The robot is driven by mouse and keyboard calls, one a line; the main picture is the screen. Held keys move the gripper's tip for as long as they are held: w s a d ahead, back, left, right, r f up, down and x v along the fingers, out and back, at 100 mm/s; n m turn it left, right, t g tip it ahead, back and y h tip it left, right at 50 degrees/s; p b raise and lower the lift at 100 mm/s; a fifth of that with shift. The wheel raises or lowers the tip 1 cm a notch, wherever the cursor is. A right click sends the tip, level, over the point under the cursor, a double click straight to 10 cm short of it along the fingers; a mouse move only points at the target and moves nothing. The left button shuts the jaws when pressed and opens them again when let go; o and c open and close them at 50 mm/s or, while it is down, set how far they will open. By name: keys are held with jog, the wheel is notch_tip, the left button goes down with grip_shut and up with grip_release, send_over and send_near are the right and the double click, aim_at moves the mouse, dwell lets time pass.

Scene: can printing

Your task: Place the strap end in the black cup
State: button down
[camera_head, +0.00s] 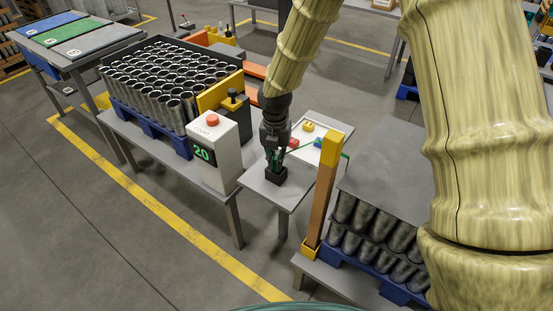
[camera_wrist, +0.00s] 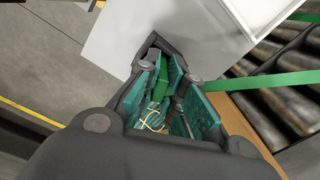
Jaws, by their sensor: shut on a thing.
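My gripper (camera_head: 276,160) points down at the small grey table, directly above the black cup (camera_head: 276,175). In the wrist view its teal-padded fingers (camera_wrist: 168,95) are shut on the green strap end (camera_wrist: 162,88). The dark rim of the cup (camera_wrist: 152,42) seems to show around the fingertips in the wrist view. I cannot tell how far the strap end is inside the cup.
An orange post (camera_head: 324,195) and stacked cans (camera_head: 375,235) stand to the right. A white box (camera_head: 212,150) reading 20 and a crate of cans (camera_head: 165,80) stand left.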

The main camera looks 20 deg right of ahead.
jog(key=shift+f, duration=0.1)
jog(key=c, duration=2)
grip_release()
jog(key=shift+f, duration=0.1)
jog(key=o, duration=0.5)
notch_tip(320, 180, up, 12)
jog(key=shift+a+r, duration=0.1)
jog(key=shift+r, duration=0.1)
